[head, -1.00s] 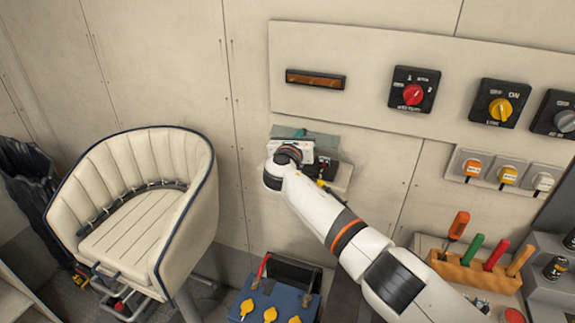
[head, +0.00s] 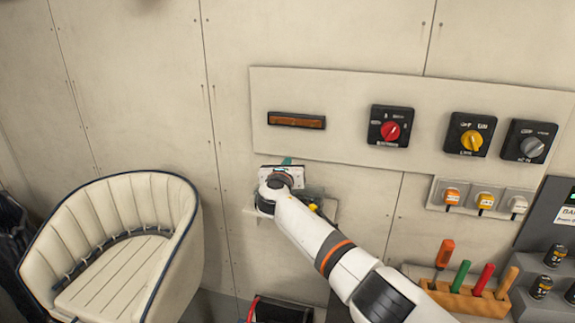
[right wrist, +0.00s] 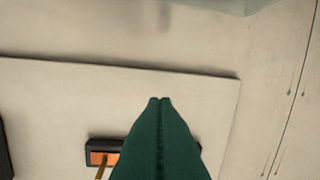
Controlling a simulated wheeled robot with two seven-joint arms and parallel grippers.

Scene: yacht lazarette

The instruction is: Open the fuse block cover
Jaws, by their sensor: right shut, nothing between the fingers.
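The fuse block (head: 330,208) is low on the wall, below the long panel in the head view, and mostly hidden behind my right wrist. A greyish see-through patch beside the wrist looks like its cover (head: 316,191); its angle is hard to tell. A pale see-through edge also shows at the top of the right wrist view (right wrist: 225,5). My right gripper (head: 287,161) is at the block's upper left, its green fingers shut and empty. The fingers (right wrist: 160,99) show pressed together in the right wrist view. My left gripper is not in view.
The wall panel (head: 345,97) above carries an amber display (head: 297,120), a red knob (head: 390,130) and other rotary switches. Plugged sockets (head: 484,199) are at right, above a tool rack (head: 475,298). A cream chair (head: 115,245) stands at left. Bare wall lies between chair and block.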

